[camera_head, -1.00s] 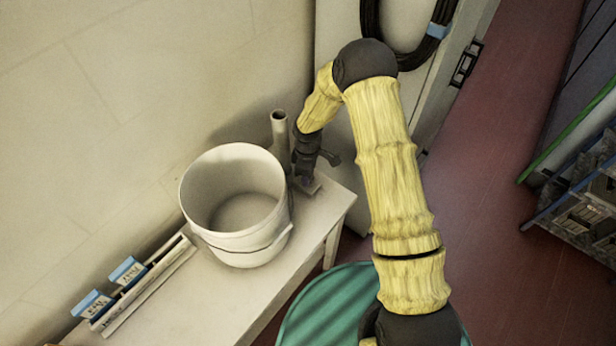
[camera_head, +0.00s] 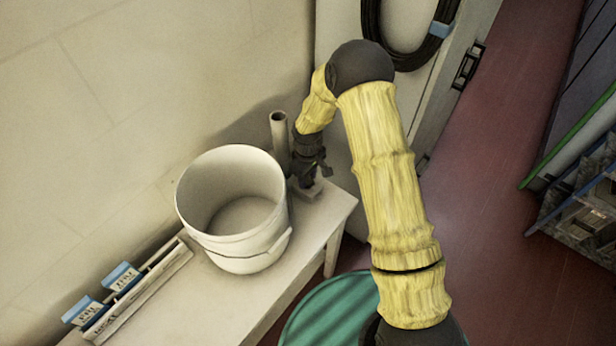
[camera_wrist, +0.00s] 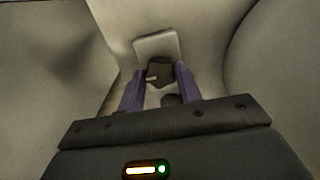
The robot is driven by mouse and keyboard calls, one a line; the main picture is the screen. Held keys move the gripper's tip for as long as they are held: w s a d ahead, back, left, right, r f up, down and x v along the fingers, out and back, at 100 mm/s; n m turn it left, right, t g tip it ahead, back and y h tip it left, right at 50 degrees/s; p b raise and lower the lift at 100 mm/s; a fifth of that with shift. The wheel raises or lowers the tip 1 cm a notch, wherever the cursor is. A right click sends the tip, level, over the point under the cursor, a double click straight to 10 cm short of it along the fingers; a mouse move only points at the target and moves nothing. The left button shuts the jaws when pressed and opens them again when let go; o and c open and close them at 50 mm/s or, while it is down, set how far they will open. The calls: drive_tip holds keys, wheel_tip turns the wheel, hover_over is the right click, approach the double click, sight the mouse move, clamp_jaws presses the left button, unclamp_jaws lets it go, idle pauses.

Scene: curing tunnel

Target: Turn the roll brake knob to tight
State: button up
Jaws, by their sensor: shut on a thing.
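The roll brake knob (camera_wrist: 160,72) is a small dark knob with a pale pointer mark, in the wrist view between my two purple fingers. It sits in front of a pale plate (camera_wrist: 157,44). My gripper (camera_wrist: 160,88) is shut on the knob, one finger on each side. In the head view my gripper (camera_head: 309,178) is at the far end of the white bench, beside an upright grey tube (camera_head: 280,140). There the knob is mostly hidden by my gripper. The wrist view does not show any tight marking that I can read.
A large white bucket (camera_head: 232,248) stands on the bench (camera_head: 190,318) just left of my gripper. A rack (camera_head: 140,292) with blue-topped cards lies at the front left. A green ribbed round thing (camera_head: 325,310) is below my arm. A black hose coil (camera_head: 375,40) hangs behind.

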sight(308, 180)
drive_tip(key=shift+r, duration=0.1)
drive_tip(key=o, duration=1)
wheel_tip(308, 180, up, 17)
drive_tip(key=shift+r+b, duration=0.15)
drive_tip(key=shift+b, duration=1.05)
